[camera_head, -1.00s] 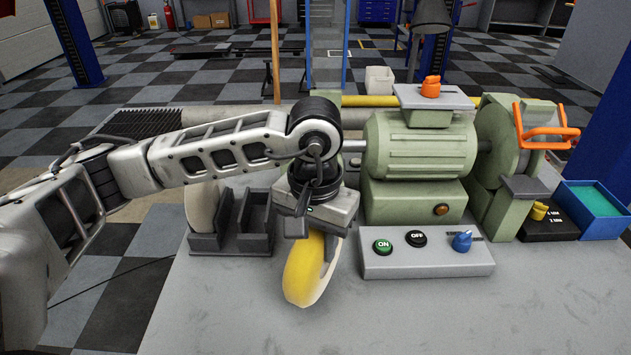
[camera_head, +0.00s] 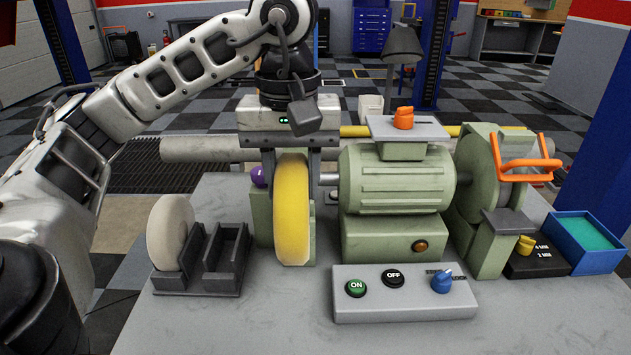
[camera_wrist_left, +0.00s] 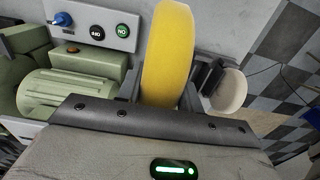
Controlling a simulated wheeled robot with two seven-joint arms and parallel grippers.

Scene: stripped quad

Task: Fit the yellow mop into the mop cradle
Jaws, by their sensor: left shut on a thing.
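The yellow mop (camera_head: 292,215) is a thick yellow wheel, held upright and nearly edge-on in front of the green machine's left end. My left gripper (camera_head: 290,160) is shut on its upper part; the mop also shows between the fingers in the left wrist view (camera_wrist_left: 168,55). The mop cradle (camera_head: 223,262) is a dark rack on the bench, left of and below the mop and apart from it. A white wheel (camera_head: 168,235) stands in its left slot; its right slot looks empty. My right gripper is not in view.
The green motor (camera_head: 395,185) and its shaft (camera_head: 328,180) are close to the mop's right; a green block with a purple knob (camera_head: 258,176) is behind it. A control box (camera_head: 400,305) stands in front. The bench (camera_head: 240,330) is bare before the cradle.

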